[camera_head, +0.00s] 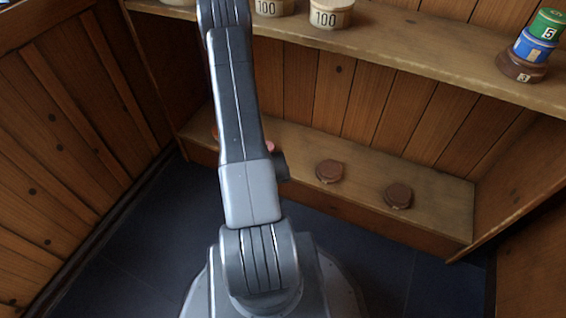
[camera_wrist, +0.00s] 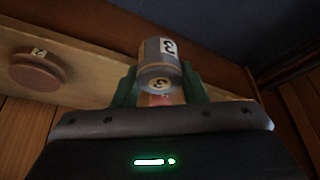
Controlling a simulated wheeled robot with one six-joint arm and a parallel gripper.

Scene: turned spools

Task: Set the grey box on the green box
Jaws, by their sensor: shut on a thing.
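The grey box (camera_wrist: 159,52), a round drum with a black 3 on a white label, sits between the two dark green fingers of my gripper (camera_wrist: 158,84) in the wrist view. My gripper is shut on it. In the head view my arm hides the gripper and the grey box. The green box (camera_head: 548,24), a round drum marked 5, stands at the upper right of the head view. It rests on top of a blue drum (camera_head: 535,46) on the upper shelf, well apart from my gripper.
The blue drum stands on a brown spool (camera_head: 522,68). Pale drums marked 100 (camera_head: 330,14) stand on the upper shelf (camera_head: 430,65). Two brown lidded pieces (camera_head: 329,171) lie on the lower shelf (camera_head: 440,190). A brown spool marked 2 (camera_wrist: 38,72) shows in the wrist view.

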